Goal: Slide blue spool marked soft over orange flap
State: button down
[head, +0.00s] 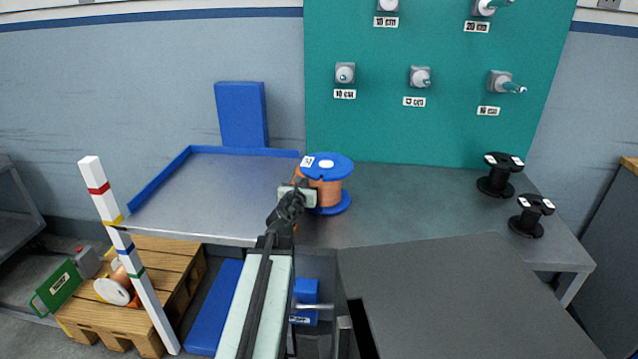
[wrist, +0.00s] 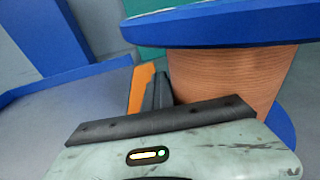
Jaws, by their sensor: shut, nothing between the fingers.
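A spool with blue flanges and a copper-orange winding (head: 333,192) stands upright on the metal table. A small white label is on its top flange, but I cannot read it. In the wrist view the spool (wrist: 225,75) fills the right side. The orange flap (wrist: 141,88) stands just left of the spool in the wrist view, partly hidden behind my fingers. My gripper (head: 301,181) is shut and empty. Its dark fingers (wrist: 160,90) are beside the flap and left of the winding; I cannot tell whether they touch either one.
A blue-edged tray area (head: 215,195) lies left of the spool, with a blue upright panel (head: 241,115) behind. Two black spools (head: 500,174) stand at the table's right. A green pegboard (head: 440,125) rises behind. A striped white post (head: 127,255) stands front left.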

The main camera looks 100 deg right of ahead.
jog(key=shift+s+a, duration=0.25)
jog(key=shift+s, duration=0.75)
jog(key=shift+s+a, duration=0.2)
jog(key=shift+s, duration=0.75)
jog(key=shift+s+a, duration=0.25)
jog(key=shift+s, duration=0.75)
